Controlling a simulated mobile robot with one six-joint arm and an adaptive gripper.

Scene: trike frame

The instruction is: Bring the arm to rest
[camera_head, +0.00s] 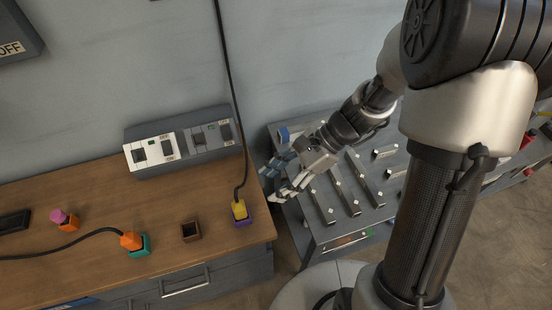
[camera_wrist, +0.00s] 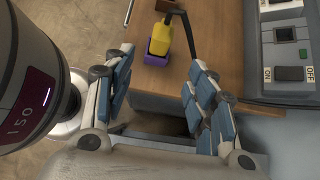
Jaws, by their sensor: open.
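My gripper (camera_head: 270,184) is in the middle of the head view, in front of the grey tray table and to the right of the wooden workbench. In the wrist view its two blue-padded fingers (camera_wrist: 160,85) stand wide apart with nothing between them. My arm reaches down to it from the upper right of the head view. A yellow plug (camera_head: 239,209) sits in a purple socket (camera_head: 246,221) at the bench's right edge, apart from my gripper. The same plug (camera_wrist: 161,40) shows beyond the fingertips in the wrist view.
The wooden bench (camera_head: 100,200) holds an orange plug (camera_head: 131,240) in a teal socket, an empty brown socket (camera_head: 190,232) and a pink-topped piece (camera_head: 62,218). A switch box (camera_head: 182,143) stands at its back. A black cable (camera_head: 228,70) hangs to the yellow plug. Metal bars (camera_head: 343,197) lie on the grey table.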

